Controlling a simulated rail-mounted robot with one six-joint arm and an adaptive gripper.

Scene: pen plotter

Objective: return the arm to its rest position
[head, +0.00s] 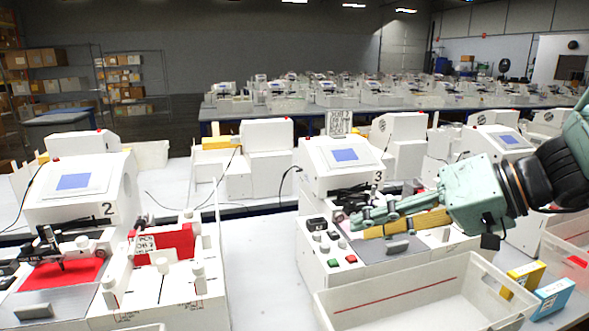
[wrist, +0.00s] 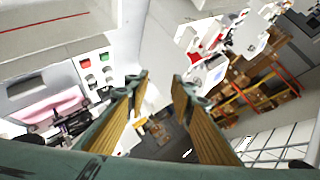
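My teal arm reaches in from the right edge of the head view, roughly level. My gripper (head: 362,224) is over the front of plotter machine 3 (head: 343,166), and its fingers point left. In the wrist view the two fingers of my gripper (wrist: 161,77) have yellow ribbed pads and stand apart with a clear gap. Nothing is held between them. The fingers hide part of the machine's work area in the head view. I cannot tell whether they touch the machine.
A white bin (head: 395,318) stands in front of machine 3. A yellow box (head: 524,275) and a blue box (head: 553,297) are to its right. Machine 2 (head: 75,187) stands at left, with a red block (head: 178,241) nearby. The table between the machines is clear.

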